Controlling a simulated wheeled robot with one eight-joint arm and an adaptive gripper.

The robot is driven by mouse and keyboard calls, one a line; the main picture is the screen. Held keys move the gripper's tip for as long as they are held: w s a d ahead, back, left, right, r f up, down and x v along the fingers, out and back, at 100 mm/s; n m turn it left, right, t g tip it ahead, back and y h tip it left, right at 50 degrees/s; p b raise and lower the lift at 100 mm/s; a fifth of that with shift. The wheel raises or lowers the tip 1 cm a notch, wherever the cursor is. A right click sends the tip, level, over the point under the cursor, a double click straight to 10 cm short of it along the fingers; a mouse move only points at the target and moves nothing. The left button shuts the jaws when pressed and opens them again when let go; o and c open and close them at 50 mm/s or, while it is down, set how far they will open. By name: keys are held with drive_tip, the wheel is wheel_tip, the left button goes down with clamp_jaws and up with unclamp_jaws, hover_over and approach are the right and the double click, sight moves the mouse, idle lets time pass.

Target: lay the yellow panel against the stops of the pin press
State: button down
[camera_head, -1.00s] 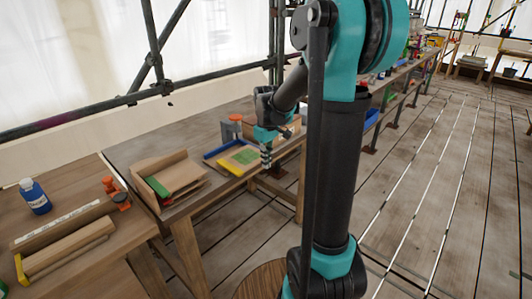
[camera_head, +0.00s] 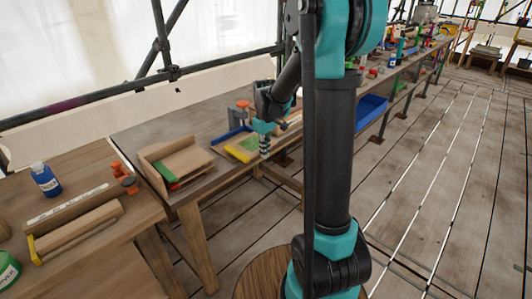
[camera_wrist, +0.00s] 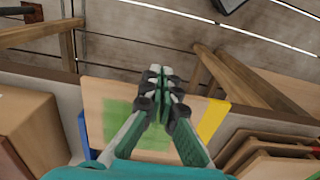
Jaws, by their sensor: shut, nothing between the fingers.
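A wooden panel with a yellow edge strip (camera_head: 238,154) and a green patch on its face lies on the bench by the blue bar (camera_head: 231,134) and the orange-topped part (camera_head: 242,105), which seem to belong to the pin press. In the wrist view the panel (camera_wrist: 94,98) lies flat under my gripper, its yellow strip at the right and a blue piece (camera_wrist: 83,132) along its left edge. I cannot tell whether the panel touches the stops. My gripper (camera_head: 264,152) is shut and empty above the panel; its fingertips (camera_wrist: 160,73) meet and hide part of it.
A wooden holder (camera_head: 150,157) with several stacked panels stands left of the press. A nearer bench holds a blue bottle (camera_head: 45,179), wooden bars (camera_head: 80,232) and a green container (camera_head: 8,270). A blue bin (camera_head: 370,109) sits farther right. The floor at right is clear.

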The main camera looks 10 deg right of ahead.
sight(252, 144)
drive_tip(key=w+a, duration=0.1)
drive_tip(key=w, duration=0.1)
drive_tip(key=w+a, duration=0.3)
drive_tip(key=w, duration=0.1)
drive_tip(key=shift+w+a, duration=0.15)
drive_tip(key=shift+a, duration=0.1)
